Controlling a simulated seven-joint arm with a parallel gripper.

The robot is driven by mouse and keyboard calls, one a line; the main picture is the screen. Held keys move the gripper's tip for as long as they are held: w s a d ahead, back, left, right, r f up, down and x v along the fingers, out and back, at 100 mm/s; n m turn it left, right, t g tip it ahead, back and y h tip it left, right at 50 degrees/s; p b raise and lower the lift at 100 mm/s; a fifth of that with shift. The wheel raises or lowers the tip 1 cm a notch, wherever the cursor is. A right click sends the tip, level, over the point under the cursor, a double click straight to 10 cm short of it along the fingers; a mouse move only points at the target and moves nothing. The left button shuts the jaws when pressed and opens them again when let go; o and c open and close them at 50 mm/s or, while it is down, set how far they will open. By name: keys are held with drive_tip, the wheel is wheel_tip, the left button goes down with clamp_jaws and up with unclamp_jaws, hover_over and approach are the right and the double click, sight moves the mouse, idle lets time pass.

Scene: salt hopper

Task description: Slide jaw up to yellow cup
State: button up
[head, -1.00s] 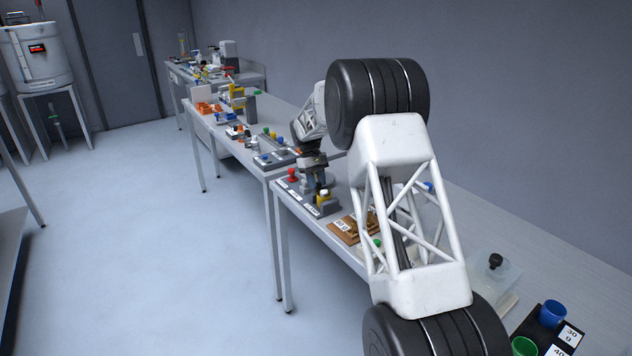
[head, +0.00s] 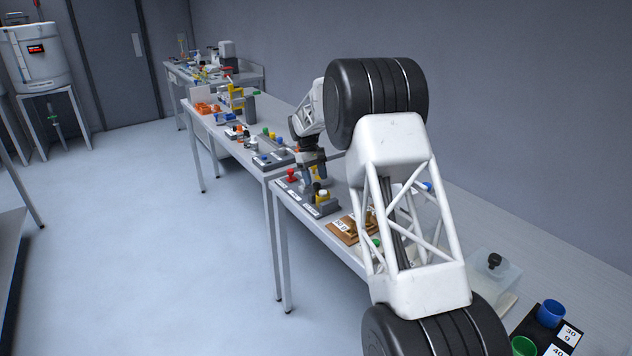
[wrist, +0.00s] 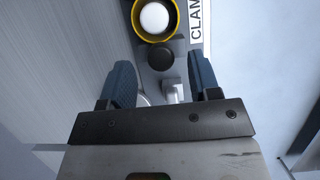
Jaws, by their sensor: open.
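The yellow cup (wrist: 137,30) is at the top of the wrist view, a yellow ring around a white round top. It also shows in the head view (head: 322,197), on a grey clamp fixture. A dark round knob (wrist: 160,58) lies just below the cup. My gripper (wrist: 160,62) is open, its two blue-grey fingers on either side of the fixture and short of the cup. A small light grey block (wrist: 173,90) stands between the fingers, perhaps the jaw, with a visible gap to each finger. In the head view my gripper (head: 315,178) is over the fixture; finger contact is unclear there.
A partly cut-off "CLAM" label (wrist: 196,20) is right of the cup. A red knob (head: 292,175) stands left of the fixture, and a brown wooden board (head: 343,232) lies nearer. The bench's front edge is close.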

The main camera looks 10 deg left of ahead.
drive_tip(key=shift+v, duration=2.85)
drive_tip(key=shift+d+r, duration=0.1)
drive_tip(key=s+d+r+m+t+y, duration=0.1)
drive_tip(key=s+d+r+m, duration=0.1)
drive_tip(key=s+d+r, duration=1.05)
drive_tip(key=s+d+r+m+t+y, duration=0.1)
drive_tip(key=s+d+r, duration=0.3)
drive_tip(key=s+d, duration=0.3)
drive_tip(key=s+d+r+m+t, duration=0.1)
drive_tip(key=s+d+r, duration=0.3)
drive_tip(key=s+d, duration=0.3)
drive_tip(key=s+d+m+t, duration=0.1)
drive_tip(key=s+d, duration=0.3)
drive_tip(key=s, duration=0.7)
drive_tip(key=s+d+m, duration=0.2)
drive_tip(key=s+d, duration=0.2)
drive_tip(key=s, duration=0.7)
drive_tip(key=s+d+f+m+t, duration=0.1)
drive_tip(key=s+f, duration=0.3)
drive_tip(key=s, duration=0.5)
drive_tip(key=s+d+f+m+y, duration=0.1)
drive_tip(key=s+d+f, duration=0.2)
drive_tip(key=s, duration=0.6)
drive_tip(key=shift+s+f+t, duration=0.25)
drive_tip(key=shift+f+t, duration=0.15)
drive_tip(key=shift+f, duration=0.3)
